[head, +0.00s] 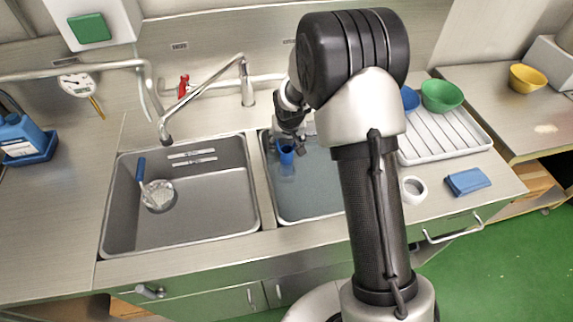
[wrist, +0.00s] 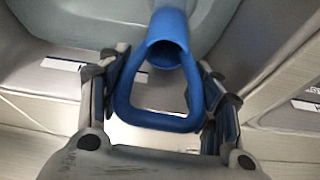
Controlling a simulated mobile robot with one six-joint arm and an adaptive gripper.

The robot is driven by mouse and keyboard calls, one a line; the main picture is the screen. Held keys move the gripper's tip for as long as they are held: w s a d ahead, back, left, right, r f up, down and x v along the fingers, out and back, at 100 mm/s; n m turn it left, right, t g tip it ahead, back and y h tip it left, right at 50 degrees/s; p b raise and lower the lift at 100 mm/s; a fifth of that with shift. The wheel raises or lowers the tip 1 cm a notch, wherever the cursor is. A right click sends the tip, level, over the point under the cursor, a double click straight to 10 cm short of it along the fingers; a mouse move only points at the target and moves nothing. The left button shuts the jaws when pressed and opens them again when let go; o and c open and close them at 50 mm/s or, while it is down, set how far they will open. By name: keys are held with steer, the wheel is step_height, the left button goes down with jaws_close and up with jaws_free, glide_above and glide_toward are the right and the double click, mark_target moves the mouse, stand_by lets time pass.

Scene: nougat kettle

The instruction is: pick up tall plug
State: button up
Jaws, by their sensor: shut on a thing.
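The tall plug (head: 286,157) is blue, with a tube and a loop-shaped handle. In the head view it is in the right basin (head: 316,217), near its left back part, under my gripper (head: 287,139). A paler blue shape continues below it, seemingly through water. In the wrist view the plug's handle (wrist: 125,103) lies between the two fingers of my gripper (wrist: 160,88), which is shut on it. The tube points away from the gripper. The plug's lower end is not clear, so I cannot tell whether it touches the basin floor.
The left basin (head: 205,210) holds a strainer (head: 159,195) with a blue handle. A faucet (head: 207,95) arches over the left basin from behind. A white drainer tray (head: 455,150) with bowls, a white ring (head: 413,189) and a blue cloth (head: 467,181) are at right.

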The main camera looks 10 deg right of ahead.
steer(key=c, duration=0.8)
